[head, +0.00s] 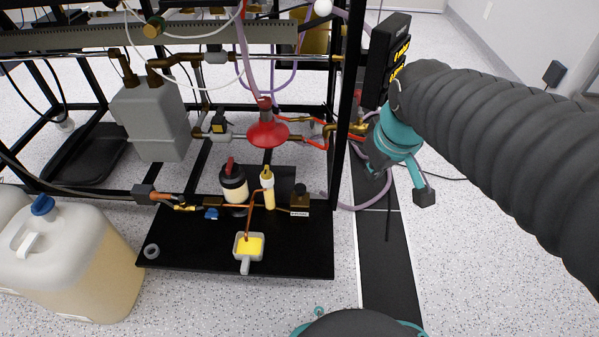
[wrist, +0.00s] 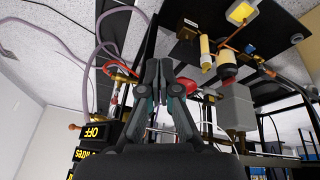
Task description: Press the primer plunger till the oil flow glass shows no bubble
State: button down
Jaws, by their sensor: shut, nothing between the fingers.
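A small dark knob-like fitting (head: 300,195), which looks like the primer plunger, stands on the black base plate (head: 300,255) behind a small label too small to read. It also shows near the top of the wrist view (wrist: 188,30). Left of it stands a yellow upright cylinder with a brass top (head: 268,190), likely the oil flow glass; it also shows in the wrist view (wrist: 205,52). I cannot tell whether it holds a bubble. My gripper (head: 376,172) is shut and empty, right of the frame post and apart from the fitting; its fingers show in the wrist view (wrist: 158,64).
A black frame post (head: 344,130) stands between my gripper and the fittings. A filter with a red top (head: 233,183), a cup of yellow liquid (head: 248,246) and a red funnel (head: 267,132) crowd the left. A black labelled box (head: 385,58) is above my gripper. Hoses hang nearby.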

jog(key=w+a+f+n+g+p, duration=0.2)
jog(key=w+a+n+p, duration=0.35)
jog(key=w, duration=0.55)
jog(key=n+g+p, duration=0.2)
jog(key=n+p, duration=0.2)
jog(key=n, duration=0.3)
send_over(300, 188)
notch_tip(300, 188, down, 10)
jog(key=r, duration=0.1)
jog(key=shift+w+a+f, duration=0.1)
jog(key=shift+f, duration=0.15)
notch_tip(300, 188, down, 14)
notch_tip(300, 188, down, 4)
jog(key=shift+r+b, duration=0.2)
jog(key=shift+b, duration=0.95)
jog(key=shift+r, duration=0.1)
